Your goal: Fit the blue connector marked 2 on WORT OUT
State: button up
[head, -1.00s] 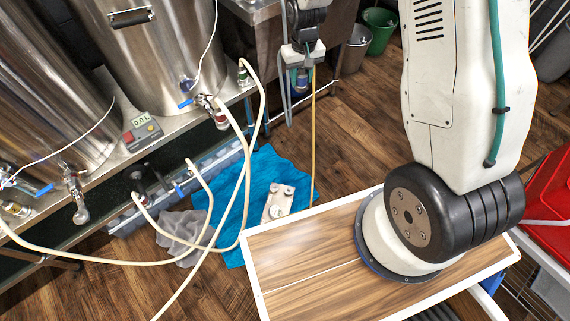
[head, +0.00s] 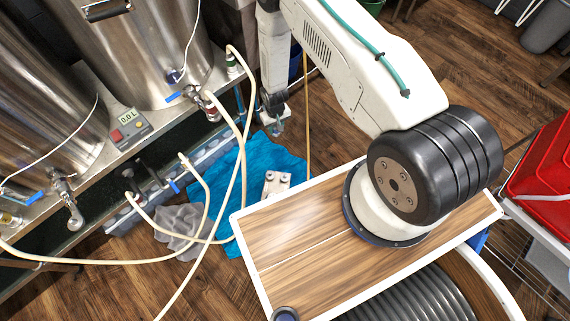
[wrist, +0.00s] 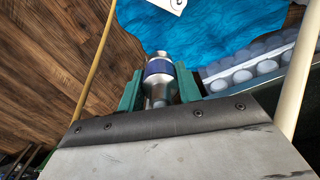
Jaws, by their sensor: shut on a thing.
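The connector (wrist: 159,71), silver with a dark blue band, sits between the green fingers of my gripper (wrist: 158,88) in the wrist view. The gripper is shut on it, and one silver end points away from the jaws. I cannot read a number on it. In the head view my gripper (head: 277,126) hangs at the end of the arm, above the floor beside the blue cloth; the connector is too small to make out there. I cannot read a WORT OUT label in either view.
Steel vessels (head: 150,60) with valves and cream hoses (head: 242,150) stand at left. A display box (head: 130,128) reads 0.0 L. A white plate with round fittings (head: 277,183) lies on the blue cloth (head: 232,200). A red crate (head: 545,185) is at right. A thin hose (head: 306,110) hangs near my gripper.

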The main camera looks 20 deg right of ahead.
jog(key=s+f, duration=0.5)
jog(key=f, duration=0.3)
jog(key=s+f, duration=0.5)
jog(key=f, duration=0.3)
send_over(285, 176)
jog(key=shift+w+d+f, duration=0.1)
jog(key=shift+w+f, duration=0.05)
jog(key=shift+f, duration=3.7)
jog(key=shift+f, duration=1.25)
jog(key=o, duration=1.2)
jog(key=shift+o, duration=0.2)
